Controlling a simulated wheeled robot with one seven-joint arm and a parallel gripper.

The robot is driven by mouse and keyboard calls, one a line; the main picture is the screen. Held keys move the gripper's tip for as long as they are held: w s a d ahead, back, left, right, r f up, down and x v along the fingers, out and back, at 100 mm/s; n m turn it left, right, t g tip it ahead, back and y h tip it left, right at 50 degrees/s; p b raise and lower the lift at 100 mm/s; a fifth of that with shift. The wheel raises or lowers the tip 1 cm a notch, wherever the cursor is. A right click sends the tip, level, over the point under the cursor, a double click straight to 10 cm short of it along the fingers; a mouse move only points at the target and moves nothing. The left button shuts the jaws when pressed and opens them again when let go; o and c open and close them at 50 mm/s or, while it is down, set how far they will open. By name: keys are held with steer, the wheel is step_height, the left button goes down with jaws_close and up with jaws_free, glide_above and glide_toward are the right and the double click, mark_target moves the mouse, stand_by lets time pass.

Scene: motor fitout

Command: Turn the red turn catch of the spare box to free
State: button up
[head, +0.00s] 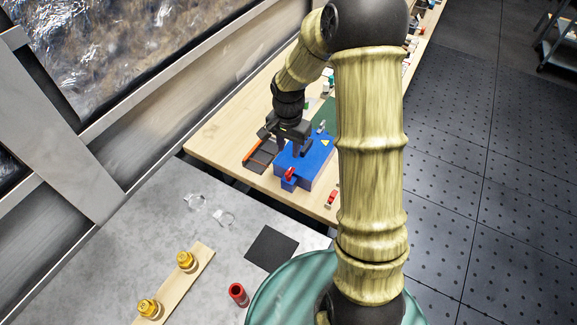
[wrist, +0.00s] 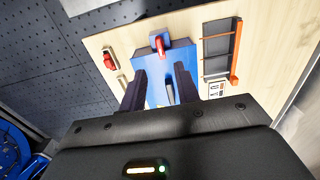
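The blue spare box (head: 312,163) sits on the wooden bench, with a yellow warning mark on its top. Its red turn catch (head: 290,174) is on a small blue block at the box's near side. In the wrist view the red catch (wrist: 160,46) shows beyond the fingertips, on the blue block. My gripper (head: 288,148) is over the box, pointing down. In the wrist view its two dark fingers (wrist: 161,80) are apart, with the blue box top (wrist: 152,94) between and below them. Nothing is held. The gap between fingertips and box is hard to judge.
A dark tray with an orange edge (head: 258,158) lies left of the box. A red part on a small plate (head: 331,197) lies to its right. A grey table (head: 165,235) holds yellow knobs on a wooden strip, a red cylinder (head: 238,293) and a black mat (head: 272,248).

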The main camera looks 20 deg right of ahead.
mark_target(289, 171)
step_height(289, 171, down, 10)
steer(key=shift+f+p, duration=0.1)
steer(key=shift+p, duration=0.65)
jaws_close()
